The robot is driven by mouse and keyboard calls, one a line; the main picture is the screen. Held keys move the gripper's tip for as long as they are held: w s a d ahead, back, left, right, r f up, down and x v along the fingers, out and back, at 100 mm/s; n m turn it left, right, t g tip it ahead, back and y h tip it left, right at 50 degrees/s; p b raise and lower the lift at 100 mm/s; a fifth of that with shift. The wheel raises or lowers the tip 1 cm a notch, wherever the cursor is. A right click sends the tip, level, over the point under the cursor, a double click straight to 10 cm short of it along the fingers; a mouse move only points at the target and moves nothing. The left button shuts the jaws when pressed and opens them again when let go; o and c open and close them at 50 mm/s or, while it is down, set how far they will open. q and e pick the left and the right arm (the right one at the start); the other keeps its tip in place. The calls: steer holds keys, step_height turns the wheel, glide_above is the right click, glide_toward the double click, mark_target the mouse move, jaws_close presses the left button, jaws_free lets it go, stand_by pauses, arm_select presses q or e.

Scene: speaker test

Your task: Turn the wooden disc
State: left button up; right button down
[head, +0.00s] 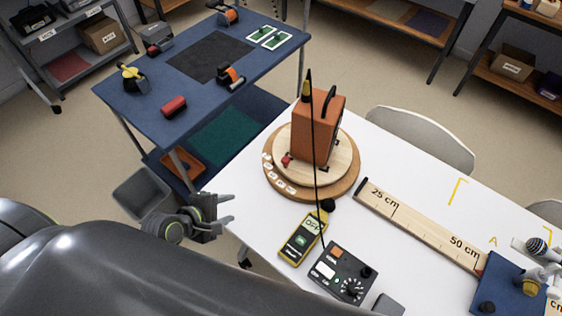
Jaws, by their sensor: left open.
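The wooden disc (341,167) is pale and round and sits on a wider, darker round wooden base (322,193) near the white table's left edge. An orange-brown speaker box (310,130) with a black handle stands upright on the disc. A small red knob (286,161) shows at the disc's left front. Several small white labels lie along the base's left rim. My left gripper (230,208) is open and empty, to the lower left of the disc and apart from it, by the table's edge. My right gripper is not in view.
A yellow meter (302,238) and a dark control box (343,272) lie in front of the disc. A dark upright rod with a cable passes before the speaker. A wooden ruler (420,224) runs right toward a microphone (538,247). A blue bench (140,112) stands behind left.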

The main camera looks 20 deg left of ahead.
arm_select(q)
steer(key=w+d+r+n+t+h, duration=0.2)
steer(key=w+r+n+t, duration=0.1)
steer(key=r+n, duration=0.55)
steer(key=n, duration=0.3)
glide_toward(283, 162)
steer(key=x, duration=0.9)
steer(key=shift+w+d+f, duration=0.1)
steer(key=shift+w+f, duration=0.15)
steer(key=shift+c, duration=0.3)
jaws_close()
